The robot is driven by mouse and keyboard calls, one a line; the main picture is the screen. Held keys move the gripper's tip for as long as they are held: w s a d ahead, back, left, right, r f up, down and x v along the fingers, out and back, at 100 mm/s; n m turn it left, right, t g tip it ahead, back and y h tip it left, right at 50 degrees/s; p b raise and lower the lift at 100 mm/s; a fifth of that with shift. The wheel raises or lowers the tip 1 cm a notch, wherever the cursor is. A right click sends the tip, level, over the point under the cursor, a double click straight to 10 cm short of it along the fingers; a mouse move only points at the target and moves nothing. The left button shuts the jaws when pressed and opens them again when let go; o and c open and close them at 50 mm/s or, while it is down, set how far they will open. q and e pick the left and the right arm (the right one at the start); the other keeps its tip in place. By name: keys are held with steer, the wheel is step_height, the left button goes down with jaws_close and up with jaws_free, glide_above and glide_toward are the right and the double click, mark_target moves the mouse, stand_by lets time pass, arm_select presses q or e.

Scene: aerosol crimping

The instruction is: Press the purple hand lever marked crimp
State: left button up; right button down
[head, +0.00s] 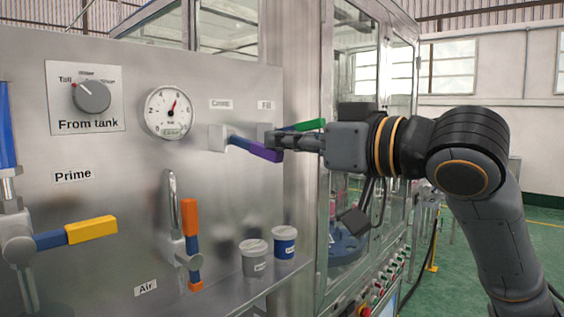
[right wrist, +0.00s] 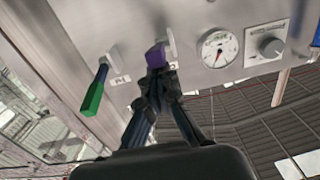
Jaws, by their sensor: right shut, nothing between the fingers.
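The purple-ended hand lever (head: 264,152) sticks out from the steel panel under a small label (head: 220,104) that seems to read Crimp. My right gripper (head: 282,142) is shut and empty, with its fingertips at the outer end of the purple lever. In the right wrist view the purple end (right wrist: 155,57) shows just beyond the closed fingertips (right wrist: 160,77). The tips look very close to it; I cannot tell whether they touch. My left gripper is not in view.
A green lever (head: 308,125) under the Fill label is close behind my right fingers; it also shows in the right wrist view (right wrist: 95,92). A yellow lever (head: 91,229), an orange lever (head: 190,217), a gauge (head: 169,112) and a knob (head: 91,96) are further left. Two cups (head: 255,262) (head: 285,245) stand below.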

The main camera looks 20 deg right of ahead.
step_height(320, 180, down, 3)
steer(key=t+b, duration=0.1)
steer(key=b, duration=0.2)
steer(key=shift+w+a+r+y, duration=0.1)
steer(key=shift+r+y, duration=0.05)
steer(key=shift+y, duration=0.25)
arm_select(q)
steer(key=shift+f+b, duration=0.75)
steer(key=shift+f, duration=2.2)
arm_select(e)
steer(key=shift+t, duration=0.5)
steer(key=shift+y, duration=0.3)
